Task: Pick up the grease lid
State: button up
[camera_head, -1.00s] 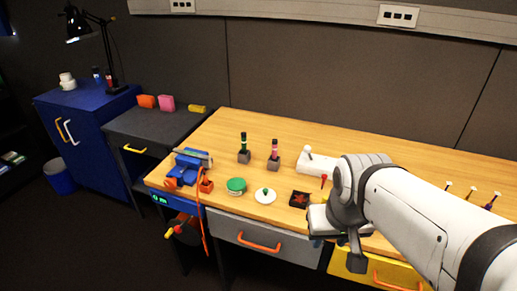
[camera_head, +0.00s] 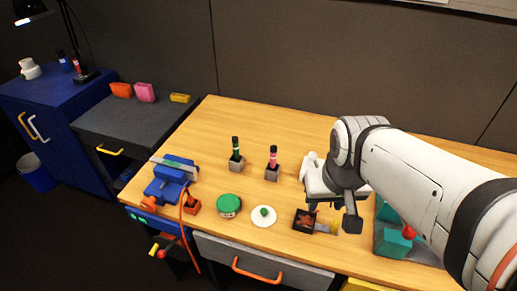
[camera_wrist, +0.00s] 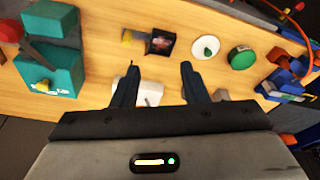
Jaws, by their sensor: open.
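A white round lid with a green knob (camera_head: 263,215) lies flat on the wooden bench; I take it for the grease lid. A green-topped round tin (camera_head: 229,205) stands just left of it. In the wrist view the white lid (camera_wrist: 206,47) is beyond and right of my gripper (camera_wrist: 159,68), with the tin (camera_wrist: 241,57) further right. My gripper's two dark fingers are apart, with nothing held between them. A white object (camera_wrist: 151,93) shows below and between the fingers. In the head view my arm hides the fingertips.
A dark open box (camera_head: 304,220) sits right of the lid. Two bottles in grey blocks, green (camera_head: 236,154) and pink (camera_head: 272,164), stand behind. A blue vise (camera_head: 171,180) is at left, a teal object (camera_head: 394,238) at right. Bare wood lies between lid and bottles.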

aim_at(264, 210)
jog(key=shift+o, duration=0.8)
jog(key=shift+w+a+f, duration=0.1)
jog(key=shift+w+f, duration=0.05)
jog(key=shift+w, duration=0.1)
jog(key=o, duration=0.6)
jog(key=w+a+f+n+g+b, duration=0.1)
jog(key=w+a+f+n, duration=0.1)
jog(key=w+a+f, duration=0.2)
jog(key=w+f, duration=0.1)
jog(key=w, duration=0.2)
jog(key=shift+a+n, duration=0.25)
jog(key=shift+n, duration=0.05)
jog(key=o, duration=0.3)
jog(key=w+a+f, duration=0.1)
jog(key=a+f, duration=0.1)
jog(key=w+a+f+n+g, duration=0.1)
jog(key=w+a+f, duration=0.1)
jog(key=f, duration=0.1)
jog(key=w+a+f+n+b, duration=0.1)
jog(key=w+a+f, duration=0.1)
jog(key=shift+w+a+f+g, duration=0.1)
jog(key=shift+f+g, duration=0.2)
jog(key=shift+f, duration=0.05)
jog(key=shift+o, duration=0.2)
jog(key=shift+a+f, duration=0.2)
jog(key=shift+f, duration=1.8)
jog(key=shift+a+f, duration=0.2)
jog(key=shift+f, duration=1.75)
